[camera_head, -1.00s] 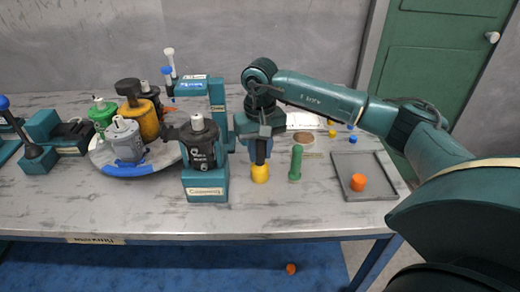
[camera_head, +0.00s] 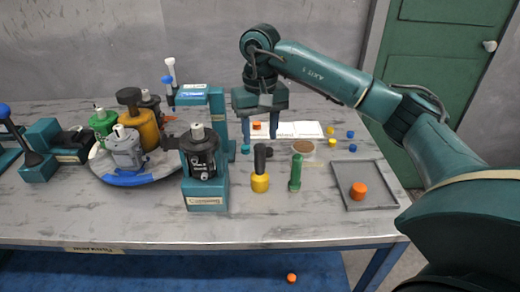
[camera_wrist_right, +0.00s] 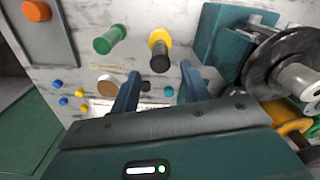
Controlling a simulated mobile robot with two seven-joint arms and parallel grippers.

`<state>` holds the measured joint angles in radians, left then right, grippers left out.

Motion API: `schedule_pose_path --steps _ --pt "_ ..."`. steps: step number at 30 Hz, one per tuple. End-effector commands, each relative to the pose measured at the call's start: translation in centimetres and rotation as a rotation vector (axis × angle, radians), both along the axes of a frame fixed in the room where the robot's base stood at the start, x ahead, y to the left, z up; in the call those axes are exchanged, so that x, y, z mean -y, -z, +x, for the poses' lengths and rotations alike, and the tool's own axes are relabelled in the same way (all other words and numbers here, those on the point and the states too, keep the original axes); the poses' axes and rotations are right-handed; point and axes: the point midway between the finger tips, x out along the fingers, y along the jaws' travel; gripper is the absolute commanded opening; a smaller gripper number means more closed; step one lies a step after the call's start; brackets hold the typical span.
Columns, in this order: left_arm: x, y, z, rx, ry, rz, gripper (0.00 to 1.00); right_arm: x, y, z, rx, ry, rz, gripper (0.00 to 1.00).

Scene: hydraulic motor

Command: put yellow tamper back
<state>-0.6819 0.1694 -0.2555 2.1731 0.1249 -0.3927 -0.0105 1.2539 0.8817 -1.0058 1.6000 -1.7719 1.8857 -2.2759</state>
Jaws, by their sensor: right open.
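The yellow tamper (camera_head: 260,182) stands upright on the table with its black handle up, just right of the dark motor on the teal stand. My right gripper (camera_head: 260,138) is open and empty, above and behind the tamper in the head view. In the right wrist view the tamper (camera_wrist_right: 159,42) lies beyond the spread fingers, apart from them. The green tamper (camera_head: 296,172) stands upright to its right; it also shows in the wrist view (camera_wrist_right: 108,40). My left gripper is not in view.
A grey tray (camera_head: 376,200) with an orange cap (camera_head: 358,190) is at the right. The teal stand (camera_head: 208,197) and the round turntable (camera_head: 125,180) with several motors are left. Small blue and yellow caps and a brown disc (camera_head: 303,147) lie behind.

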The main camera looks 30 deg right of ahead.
Motion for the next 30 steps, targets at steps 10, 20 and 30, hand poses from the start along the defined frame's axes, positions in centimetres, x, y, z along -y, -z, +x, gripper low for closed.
schedule_pose_path --steps 10,20,30 --pt "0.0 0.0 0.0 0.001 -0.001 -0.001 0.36 0.0 -3.8 0.0 -0.001 0.000 -0.001 0.46" --pt "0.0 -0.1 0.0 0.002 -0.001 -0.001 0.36 0.0 -3.9 0.0 -0.001 0.000 -0.001 0.46" --pt "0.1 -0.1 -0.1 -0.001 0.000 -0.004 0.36 0.0 -3.9 0.0 -0.001 0.000 -0.001 0.46"
